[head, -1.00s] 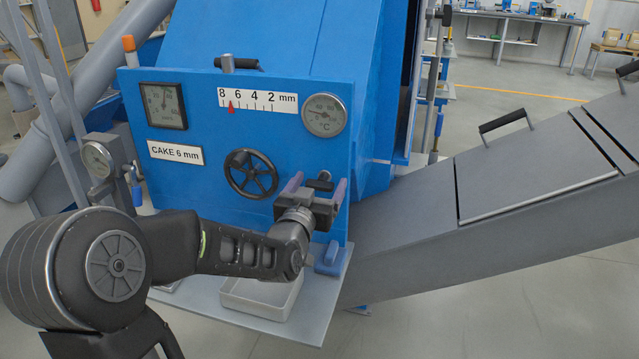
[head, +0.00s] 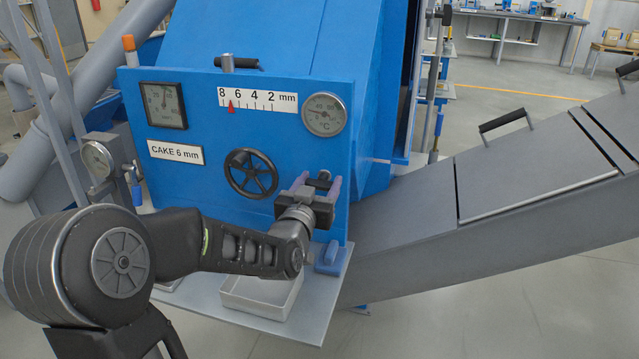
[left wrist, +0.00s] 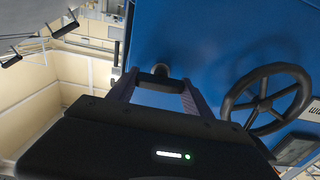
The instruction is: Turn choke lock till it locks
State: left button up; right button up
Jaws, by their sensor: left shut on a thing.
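The choke lock (head: 323,177) is a small black handle on the blue panel, right of the black handwheel (head: 251,173). My left gripper (head: 318,184) is shut on it, with one finger on each side. In the left wrist view, the dark end of the choke lock (left wrist: 161,71) shows between the two fingertips of my left gripper (left wrist: 160,84). The gripper body hides part of the lock in the head view, so its exact angle is hard to tell. My right gripper is not in view.
A dial gauge (head: 325,114) sits above the lock. Below are a pale tray (head: 262,305) and a blue block (head: 329,258) on a shelf. A grey sloping conveyor housing (head: 520,185) runs off right.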

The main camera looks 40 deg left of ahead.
pick_arm(q)
jog(key=shift+c, duration=0.6)
jog(key=shift+m, duration=0.3)
jog(key=m+b, duration=0.1)
jog(key=m, duration=0.2)
jog(key=shift+f, duration=0.1)
jog(key=m+b, duration=0.1)
jog(key=m, duration=0.3)
jog(key=shift+d+m, duration=0.1)
jog(key=shift+m, duration=0.3)
jog(key=m, duration=0.4)
jog(key=shift+m, duration=0.3)
jog(key=m, duration=0.4)
jog(key=shift+d+f+m, duration=0.1)
jog(key=shift+f+m, duration=0.05)
jog(key=shift+m, duration=0.25)
